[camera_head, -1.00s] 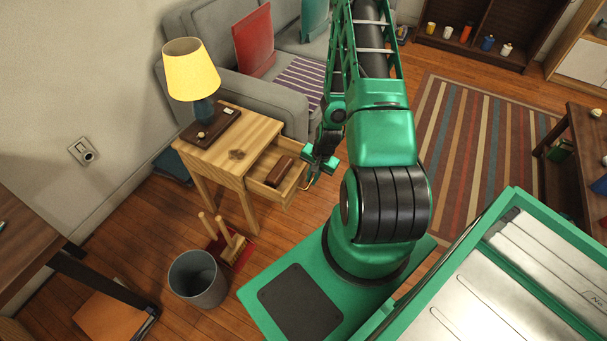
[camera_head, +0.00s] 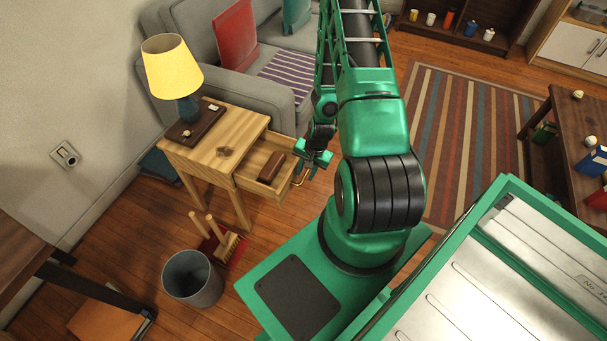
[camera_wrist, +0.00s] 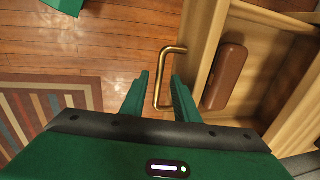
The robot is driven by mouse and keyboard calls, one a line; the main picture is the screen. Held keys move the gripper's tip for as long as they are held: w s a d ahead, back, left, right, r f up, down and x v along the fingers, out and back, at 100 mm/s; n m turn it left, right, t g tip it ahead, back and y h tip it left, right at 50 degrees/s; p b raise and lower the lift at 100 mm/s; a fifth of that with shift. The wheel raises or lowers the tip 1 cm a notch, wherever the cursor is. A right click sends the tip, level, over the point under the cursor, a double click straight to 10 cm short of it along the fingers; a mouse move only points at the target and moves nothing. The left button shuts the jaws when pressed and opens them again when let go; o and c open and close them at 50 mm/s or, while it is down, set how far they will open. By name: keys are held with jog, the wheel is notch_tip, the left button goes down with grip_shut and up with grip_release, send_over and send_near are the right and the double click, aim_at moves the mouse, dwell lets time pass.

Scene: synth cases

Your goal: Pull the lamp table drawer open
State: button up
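The wooden lamp table (camera_head: 212,147) stands left of my arm in the head view. Its drawer (camera_head: 256,184) is pulled out, and a brown oblong case (camera_head: 271,167) lies inside. The case also shows in the wrist view (camera_wrist: 227,76), within the open drawer (camera_wrist: 203,48). The brass handle (camera_wrist: 157,88) on the drawer front lies between my gripper's fingers (camera_wrist: 161,78), with a visible gap on both sides. My gripper (camera_head: 314,160) is open by the drawer front in the head view. The brass handle (camera_head: 302,178) shows just below it.
A yellow-shaded lamp (camera_head: 172,68) stands on a dark board (camera_head: 203,126) on the tabletop. A grey sofa (camera_head: 228,88) is behind the table. A grey bin (camera_head: 192,279) and a red-based brush stand (camera_head: 222,246) stand on the floor in front.

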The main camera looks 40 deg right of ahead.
jog(key=shift+r, duration=0.1)
notch_tip(320, 180, up, 10)
jog(key=s, duration=0.1)
jog(key=shift+s+d+r, duration=0.2)
jog(key=shift+s+d, duration=0.15)
jog(key=shift+d, duration=0.05)
dwell(0.6)
jog(key=s+r+n+g+h, duration=0.1)
jog(key=s+r+n, duration=0.25)
jog(key=r, duration=1.75)
jog(key=s+a+r+n, duration=0.1)
jog(key=s+a+r, duration=0.2)
jog(key=s+r, duration=0.3)
jog(key=s+a+r+n, duration=0.2)
jog(key=s+a+r, duration=0.1)
jog(key=s+r, duration=0.4)
notch_tip(320, 180, up, 2)
jog(key=shift+s+a+r+g, duration=0.2)
jog(key=shift+r+g, duration=0.05)
jog(key=shift+g, duration=0.15)
